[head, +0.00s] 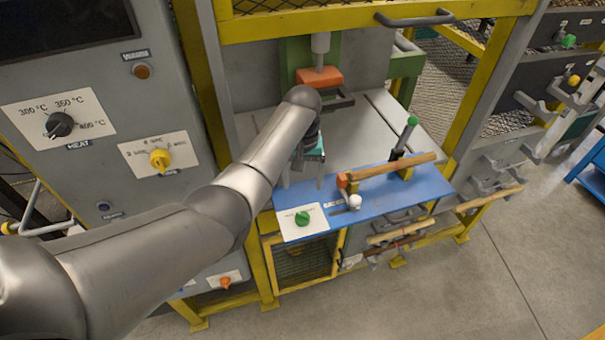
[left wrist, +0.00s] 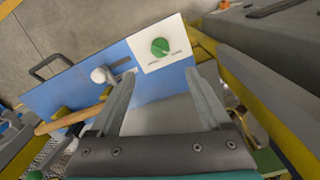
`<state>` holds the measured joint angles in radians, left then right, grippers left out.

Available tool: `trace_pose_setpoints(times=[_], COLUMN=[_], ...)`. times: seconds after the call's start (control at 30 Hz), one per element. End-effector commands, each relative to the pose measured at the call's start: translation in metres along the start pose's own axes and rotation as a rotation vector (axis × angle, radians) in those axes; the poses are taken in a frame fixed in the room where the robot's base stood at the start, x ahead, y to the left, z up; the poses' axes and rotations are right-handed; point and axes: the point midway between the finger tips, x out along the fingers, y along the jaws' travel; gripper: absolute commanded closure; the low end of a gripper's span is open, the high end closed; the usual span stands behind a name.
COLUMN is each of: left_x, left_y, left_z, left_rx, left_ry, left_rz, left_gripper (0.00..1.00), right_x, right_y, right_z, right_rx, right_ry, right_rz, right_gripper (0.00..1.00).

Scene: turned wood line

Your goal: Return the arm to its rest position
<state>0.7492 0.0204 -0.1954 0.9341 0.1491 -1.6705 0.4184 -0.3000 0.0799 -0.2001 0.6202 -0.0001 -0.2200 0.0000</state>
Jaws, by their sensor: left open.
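My left arm (head: 215,205) reaches in from the left of the head view and across to the machine. My left gripper (head: 303,184) points down over the left end of the blue panel (head: 415,191). Its two fingers are spread apart with nothing between them, as the left wrist view also shows (left wrist: 162,85). Beyond the fingers in that view are a white plate with a green knob (left wrist: 160,47) and a white ball knob (left wrist: 98,75). I cannot tell whether the fingertips touch the panel. My right gripper is not in view.
A wooden rod (head: 395,166) lies above the blue panel, beside a green-tipped lever (head: 408,134). A grey control cabinet (head: 140,90) with knobs stands at left. Yellow frame posts (head: 203,80) flank the machine opening. Open floor (head: 480,290) lies at lower right.

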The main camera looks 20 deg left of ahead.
Motion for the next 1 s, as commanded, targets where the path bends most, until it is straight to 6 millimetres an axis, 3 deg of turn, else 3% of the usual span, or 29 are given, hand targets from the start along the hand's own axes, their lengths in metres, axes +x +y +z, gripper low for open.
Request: trace_pose_setpoints(times=[0.2,0.73,0.87,1.0], left_x=[-0.007,-0.003,0.013,0.036], left_y=[0.000,-0.001,-0.006,-0.015], left_z=[0.000,0.003,0.018,0.049], left_rx=[-0.001,0.007,0.038,0.097], left_ry=[0.000,0.004,0.020,0.053], left_rz=[0.000,0.001,0.008,0.019], left_gripper=[0.19,0.19,0.19,0.19], right_x=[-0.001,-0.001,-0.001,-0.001], right_y=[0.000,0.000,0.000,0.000], right_z=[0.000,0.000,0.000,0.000], right_rx=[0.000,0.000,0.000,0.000], right_ry=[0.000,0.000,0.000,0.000], right_rz=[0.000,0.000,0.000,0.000], right_gripper=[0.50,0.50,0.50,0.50])
